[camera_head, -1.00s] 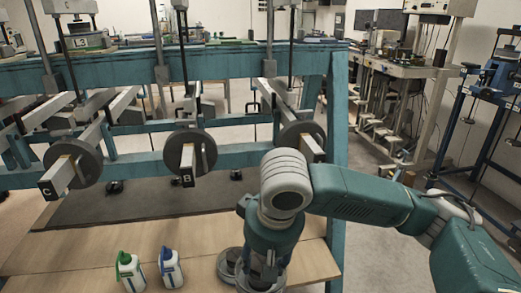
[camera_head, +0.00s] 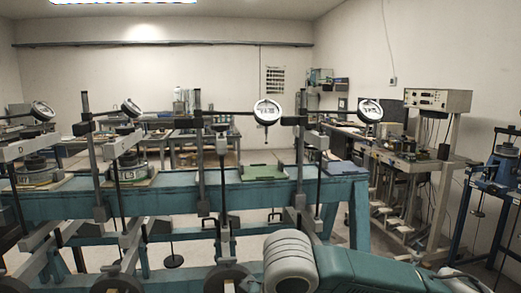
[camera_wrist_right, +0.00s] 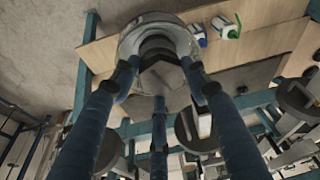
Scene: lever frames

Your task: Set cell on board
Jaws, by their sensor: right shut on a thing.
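My right gripper (camera_wrist_right: 158,80) shows in the right wrist view with its long blue fingers closed around a round grey cell (camera_wrist_right: 135,38) with dark rings inside. In the head view my right arm comes in from the lower right and its gripper is below the frame. A green board (camera_head: 263,173) lies bare on the teal bench (camera_head: 160,203). A blue board (camera_head: 343,168) lies to its right. Boards further left carry round cells, one at the far left (camera_head: 36,164) and one beside it (camera_head: 128,167). My left gripper is not in view.
Upright posts, rods and dial gauges (camera_head: 267,112) stand along the bench around the boards. Lever arms with round weights (camera_head: 118,280) hang in front.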

